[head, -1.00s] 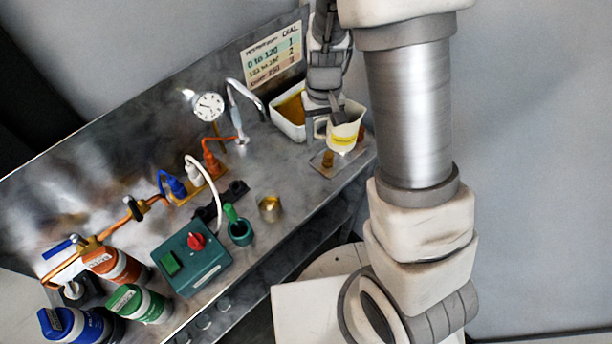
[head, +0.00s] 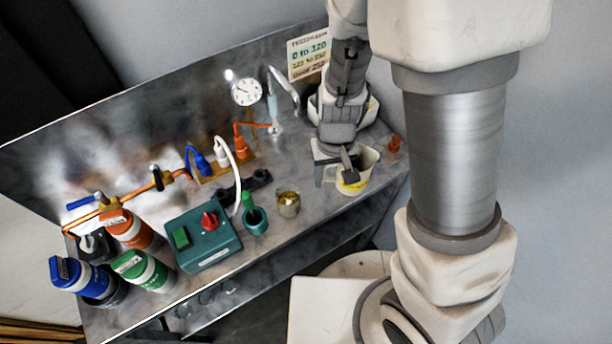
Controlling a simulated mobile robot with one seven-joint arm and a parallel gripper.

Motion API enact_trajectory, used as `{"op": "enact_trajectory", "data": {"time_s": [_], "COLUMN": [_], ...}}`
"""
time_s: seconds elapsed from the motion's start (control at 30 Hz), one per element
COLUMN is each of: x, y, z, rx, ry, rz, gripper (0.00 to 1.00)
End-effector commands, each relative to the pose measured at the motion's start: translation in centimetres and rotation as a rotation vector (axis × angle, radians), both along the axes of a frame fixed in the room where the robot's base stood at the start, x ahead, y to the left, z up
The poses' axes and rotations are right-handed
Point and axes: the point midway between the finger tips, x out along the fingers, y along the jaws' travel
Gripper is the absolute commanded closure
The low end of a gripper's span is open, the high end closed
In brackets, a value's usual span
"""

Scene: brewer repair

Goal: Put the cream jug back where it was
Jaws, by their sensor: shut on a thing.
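The cream jug (head: 361,170), pale with a yellow band, is near the right end of the steel bench, close to its front edge. It looks nearly upright. My gripper (head: 347,168) comes down from above and is shut on the jug's left side. The gripper covers part of the jug, so I cannot tell exactly where the fingers grip. I cannot tell whether the jug's base touches the bench or hangs just above it.
A white tub (head: 371,112) stands behind, mostly hidden by my arm. Bare bench lies between cup and jug.

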Motion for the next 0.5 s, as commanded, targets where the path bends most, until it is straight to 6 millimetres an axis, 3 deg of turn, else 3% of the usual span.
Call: {"op": "enact_trajectory", "data": {"time_s": [0.3, 0.5], "x": [3.4, 4.7], "y": [4.6, 6.5], "z": [-3.4, -4.8], "rx": [-0.002, -0.001], "ry": [0.0, 0.0], "rz": [0.001, 0.0], "gripper": [1.0, 1.0]}}
